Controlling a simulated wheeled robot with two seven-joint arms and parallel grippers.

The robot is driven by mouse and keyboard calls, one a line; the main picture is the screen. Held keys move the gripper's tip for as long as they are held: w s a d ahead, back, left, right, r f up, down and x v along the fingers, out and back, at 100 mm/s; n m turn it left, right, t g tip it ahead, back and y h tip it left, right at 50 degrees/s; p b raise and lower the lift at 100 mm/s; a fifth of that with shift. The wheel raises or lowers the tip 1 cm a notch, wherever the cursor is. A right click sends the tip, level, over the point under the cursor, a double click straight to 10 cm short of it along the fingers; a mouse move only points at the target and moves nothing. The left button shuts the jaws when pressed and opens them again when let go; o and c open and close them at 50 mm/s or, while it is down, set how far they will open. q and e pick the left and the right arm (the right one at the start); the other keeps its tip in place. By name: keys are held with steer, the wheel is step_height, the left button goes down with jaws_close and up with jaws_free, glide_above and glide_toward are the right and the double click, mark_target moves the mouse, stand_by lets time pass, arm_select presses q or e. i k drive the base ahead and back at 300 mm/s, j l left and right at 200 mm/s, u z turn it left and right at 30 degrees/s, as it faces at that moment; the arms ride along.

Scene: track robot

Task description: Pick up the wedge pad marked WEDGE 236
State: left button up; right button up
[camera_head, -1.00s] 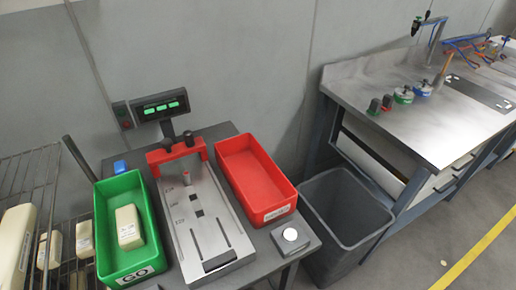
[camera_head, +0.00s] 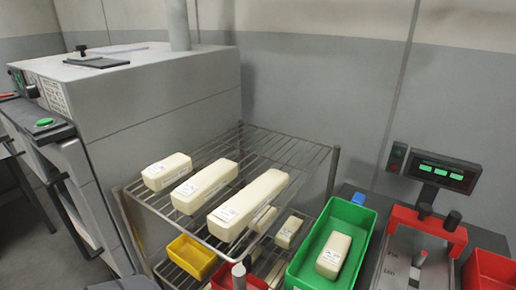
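Several cream wedge pads lie on the wire rack (camera_head: 205,228). On the top shelf are a short pad (camera_head: 167,170) at left, a medium pad (camera_head: 205,185) in the middle and a long pad (camera_head: 250,203) at right. Each has a small label on its near end, too small to read. Smaller pads, one of them at the right (camera_head: 288,232), lie on the shelf below, partly hidden. Another pad (camera_head: 333,254) lies in the green bin. I cannot tell which pad is marked WEDGE 236. Neither gripper is in view.
A large grey machine (camera_head: 170,95) stands left of the rack. A yellow bin (camera_head: 192,257) and a red bin (camera_head: 238,281) sit low in the rack. The green bin (camera_head: 350,215), a red-clamped fixture (camera_head: 425,225) and a display (camera_head: 440,171) are at right.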

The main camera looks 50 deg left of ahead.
mark_target(227, 221)
steer(key=j+u, duration=0.15)
steer(key=u, duration=1.5)
steer(key=j+z, duration=0.4)
steer(key=j, duration=0.25)
steer(key=j+z, duration=0.4)
steer(key=j, duration=0.25)
